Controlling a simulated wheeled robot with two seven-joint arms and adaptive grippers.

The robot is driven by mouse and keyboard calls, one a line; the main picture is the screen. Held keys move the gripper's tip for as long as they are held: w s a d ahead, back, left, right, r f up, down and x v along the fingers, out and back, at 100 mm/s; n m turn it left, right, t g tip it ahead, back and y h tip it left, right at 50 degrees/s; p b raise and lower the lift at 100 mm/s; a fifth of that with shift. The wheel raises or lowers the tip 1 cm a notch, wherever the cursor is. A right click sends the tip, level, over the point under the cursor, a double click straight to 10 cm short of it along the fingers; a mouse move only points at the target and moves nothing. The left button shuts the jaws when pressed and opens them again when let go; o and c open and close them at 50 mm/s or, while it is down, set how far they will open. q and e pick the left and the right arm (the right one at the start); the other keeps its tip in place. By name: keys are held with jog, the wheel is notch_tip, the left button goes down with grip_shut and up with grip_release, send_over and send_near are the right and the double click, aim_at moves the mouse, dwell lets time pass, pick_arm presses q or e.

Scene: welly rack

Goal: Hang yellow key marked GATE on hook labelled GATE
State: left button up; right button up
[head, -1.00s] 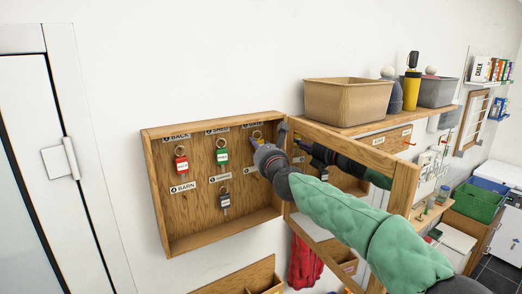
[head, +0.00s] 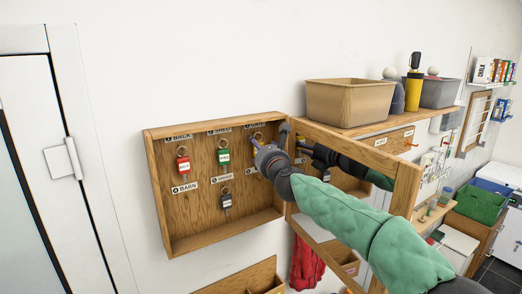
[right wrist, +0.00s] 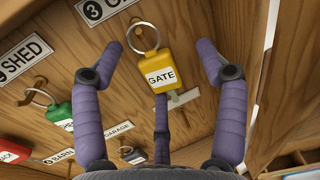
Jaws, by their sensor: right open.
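The yellow key tag marked GATE (right wrist: 158,73) hangs from a metal ring (right wrist: 143,38) in the upper right of the key cabinet, under a label starting with 3 whose word is cut off. In the head view my right gripper (head: 262,148) covers most of that spot; only the ring (head: 258,137) shows. A white label (right wrist: 182,99) behind the tag is partly hidden. I cannot read a GATE hook label. My left gripper is not in view.
A wooden frame (head: 405,190) and a shelf with a tan bin (head: 349,101) stand at right.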

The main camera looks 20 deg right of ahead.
jog(key=s+a, duration=0.1)
jog(key=s, duration=1.1)
jog(key=shift+a, duration=0.25)
jog(key=shift+w, duration=0.1)
